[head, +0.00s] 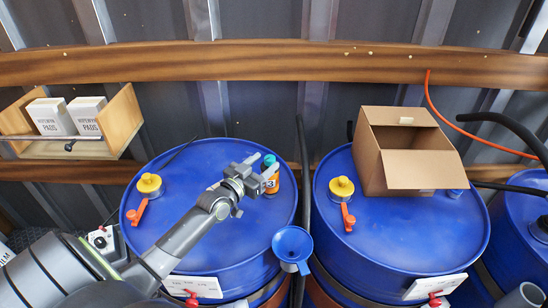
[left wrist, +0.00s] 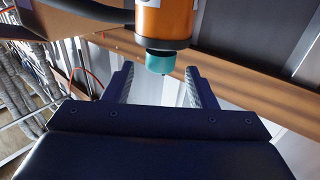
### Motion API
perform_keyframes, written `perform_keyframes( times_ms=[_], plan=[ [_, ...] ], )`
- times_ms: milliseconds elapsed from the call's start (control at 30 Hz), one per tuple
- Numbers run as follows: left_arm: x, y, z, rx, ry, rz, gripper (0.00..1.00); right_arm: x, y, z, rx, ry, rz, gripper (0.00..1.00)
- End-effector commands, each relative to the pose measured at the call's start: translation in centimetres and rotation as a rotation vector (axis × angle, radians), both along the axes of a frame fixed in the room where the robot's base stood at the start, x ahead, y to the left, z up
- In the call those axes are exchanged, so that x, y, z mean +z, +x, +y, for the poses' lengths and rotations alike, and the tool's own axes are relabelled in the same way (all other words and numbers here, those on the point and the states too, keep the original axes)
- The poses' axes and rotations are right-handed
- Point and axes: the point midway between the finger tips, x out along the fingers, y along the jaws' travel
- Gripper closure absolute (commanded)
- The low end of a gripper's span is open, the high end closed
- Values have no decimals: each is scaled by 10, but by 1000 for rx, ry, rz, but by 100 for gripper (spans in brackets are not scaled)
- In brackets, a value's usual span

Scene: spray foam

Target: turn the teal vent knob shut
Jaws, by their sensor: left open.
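The teal vent knob (head: 269,159) sits at the far right of the left blue drum's top, on an orange canister (head: 271,185) with a dark band. In the left wrist view the knob (left wrist: 160,62) hangs from the dark collar of the orange body (left wrist: 163,20). My left gripper (head: 263,165) is open, its fingers pointing at the knob. In the left wrist view its two fingertips (left wrist: 158,76) stand on either side of the knob, with gaps showing. The fingers partly cover the canister in the head view. My right gripper is not in view.
The left drum (head: 250,225) also bears a yellow cap (head: 149,184) with a red lever and a blue funnel (head: 292,244) at its front. The right drum (head: 400,235) bears an open cardboard box (head: 385,150). A wooden shelf (head: 125,118) is at left; a wooden rail runs behind.

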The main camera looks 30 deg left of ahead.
Motion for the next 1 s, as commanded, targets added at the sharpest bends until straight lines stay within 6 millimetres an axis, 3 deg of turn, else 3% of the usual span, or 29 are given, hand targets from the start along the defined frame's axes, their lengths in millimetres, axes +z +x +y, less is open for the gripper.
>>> perform_keyframes(
  times_ms=[100,300,767,1000],
  plan=[
    [-1,22,-2,1,-2,-2,48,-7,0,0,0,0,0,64],
    [-1,46,-3,1,-2,-1,48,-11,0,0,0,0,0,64],
    [0,56,-4,0,-1,0,48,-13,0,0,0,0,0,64],
    [0,56,-4,0,-1,0,80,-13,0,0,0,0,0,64]
  ],
)
